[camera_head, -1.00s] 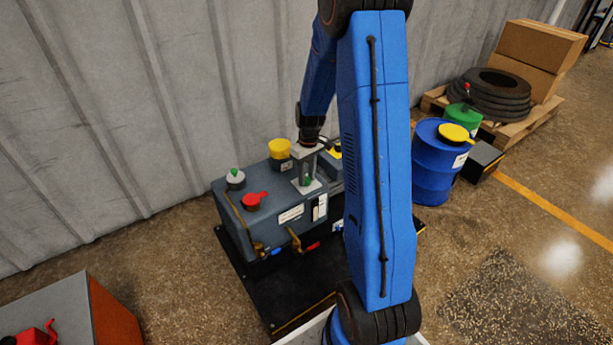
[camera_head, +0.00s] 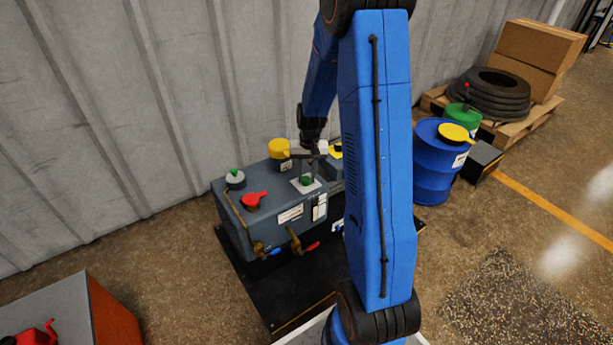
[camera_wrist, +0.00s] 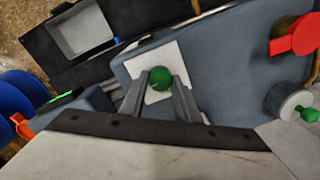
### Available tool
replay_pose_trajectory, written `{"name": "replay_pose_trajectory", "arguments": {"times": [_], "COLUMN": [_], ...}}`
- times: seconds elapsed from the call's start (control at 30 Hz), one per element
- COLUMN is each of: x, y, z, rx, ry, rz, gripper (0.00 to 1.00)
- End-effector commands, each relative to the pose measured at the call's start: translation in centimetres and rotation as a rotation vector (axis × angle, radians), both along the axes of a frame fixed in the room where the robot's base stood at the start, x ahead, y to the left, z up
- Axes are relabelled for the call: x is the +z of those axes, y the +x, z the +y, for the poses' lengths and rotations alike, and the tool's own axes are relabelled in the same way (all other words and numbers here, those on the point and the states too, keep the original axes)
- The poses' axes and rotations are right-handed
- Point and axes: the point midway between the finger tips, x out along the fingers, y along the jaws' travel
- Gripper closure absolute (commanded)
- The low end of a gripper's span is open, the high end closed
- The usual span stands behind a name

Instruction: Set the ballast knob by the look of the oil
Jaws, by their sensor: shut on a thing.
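The grey-blue pump (camera_head: 270,200) stands on a black base by the corrugated wall. My gripper (camera_wrist: 160,85) is over the pump's top, shut on a green-topped knob (camera_wrist: 160,78) that sits on a white square plate (camera_wrist: 172,53). The sight glass for the oil cannot be made out clearly; pale strips (camera_head: 320,207) show on the pump's front.
A red-handled cap (camera_head: 252,200), a grey knob with a green tip (camera_head: 235,178) and a yellow cap (camera_head: 279,148) also stand on the pump's top. Brass valves (camera_head: 295,240) are on its front. A blue drum (camera_head: 433,175) and a green drum (camera_head: 461,121) stand at right.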

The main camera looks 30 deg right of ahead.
Motion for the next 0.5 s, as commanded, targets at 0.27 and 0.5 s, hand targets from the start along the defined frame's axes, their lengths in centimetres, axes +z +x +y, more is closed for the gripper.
{"name": "replay_pose_trajectory", "arguments": {"times": [0.27, 0.5], "x": [0.08, 0.08], "y": [0.10, 0.10], "z": [-0.03, -0.03], "rx": [-0.063, -0.071], "ry": [-0.002, -0.001], "rz": [-0.003, -0.003], "gripper": [0.94, 0.94]}}
